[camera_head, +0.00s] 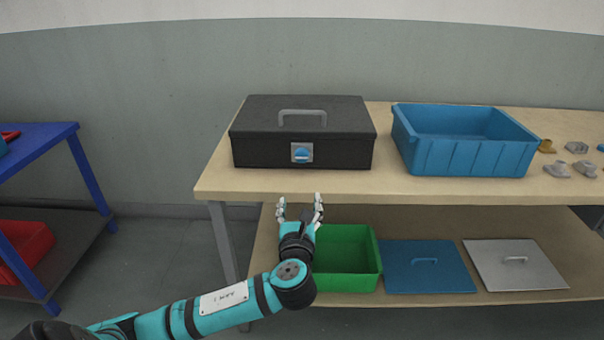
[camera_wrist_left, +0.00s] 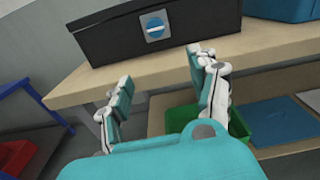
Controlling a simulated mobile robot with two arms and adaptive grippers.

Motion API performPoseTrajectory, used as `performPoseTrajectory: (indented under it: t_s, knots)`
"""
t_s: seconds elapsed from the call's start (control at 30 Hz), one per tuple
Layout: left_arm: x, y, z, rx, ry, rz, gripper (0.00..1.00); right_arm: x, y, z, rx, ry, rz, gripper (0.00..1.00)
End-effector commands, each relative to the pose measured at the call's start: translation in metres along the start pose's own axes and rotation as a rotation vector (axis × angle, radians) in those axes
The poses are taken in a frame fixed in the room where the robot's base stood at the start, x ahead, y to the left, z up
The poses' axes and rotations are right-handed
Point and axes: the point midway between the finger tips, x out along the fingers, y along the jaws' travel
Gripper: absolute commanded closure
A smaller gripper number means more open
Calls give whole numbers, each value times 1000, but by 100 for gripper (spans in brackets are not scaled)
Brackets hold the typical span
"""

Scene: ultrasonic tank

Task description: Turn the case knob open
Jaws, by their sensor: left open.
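The black case (camera_head: 303,130) sits closed on the wooden table, with a grey handle (camera_head: 302,112) on its lid. Its blue round knob (camera_head: 302,154) is on a silver plate at the middle of the front face. In the left wrist view the knob (camera_wrist_left: 155,26) shows a pale bar lying roughly level. My left gripper (camera_head: 300,206) is open and empty, in front of and below the knob, near the table's front edge. Its two fingers also show apart in the left wrist view (camera_wrist_left: 160,95), not touching the case. My right gripper is not in view.
A blue bin (camera_head: 465,157) stands on the table (camera_head: 400,186) right of the case, with several small metal parts beyond it. The lower shelf holds a green bin (camera_head: 345,284), a blue lid (camera_head: 428,275) and a grey lid (camera_head: 515,275). A blue-framed rack (camera_head: 92,180) stands at left.

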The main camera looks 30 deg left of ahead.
Motion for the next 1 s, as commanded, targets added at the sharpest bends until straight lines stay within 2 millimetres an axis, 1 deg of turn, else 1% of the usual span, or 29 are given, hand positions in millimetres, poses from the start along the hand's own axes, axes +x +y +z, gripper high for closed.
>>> performPoseTrajectory:
  t_s: [0.03,0.1,0.17,0.23,0.47,0.7,0.8,0.9,1.0]
  knots:
    - [-4,0,9,24,-27,0,39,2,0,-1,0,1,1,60]
    - [-4,1,17,44,-45,4,39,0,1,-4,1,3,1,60]
    - [0,1,20,51,-50,6,39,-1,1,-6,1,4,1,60]
    - [10,1,21,51,-50,8,39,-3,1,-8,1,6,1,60]
    - [58,2,22,48,-48,9,39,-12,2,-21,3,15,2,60]
    - [110,2,24,46,-47,8,39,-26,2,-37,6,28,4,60]
    - [130,2,25,45,-46,8,39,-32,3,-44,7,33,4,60]
    - [146,2,26,45,-46,7,39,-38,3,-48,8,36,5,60]
    - [157,1,26,45,-46,6,39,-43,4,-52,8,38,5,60]
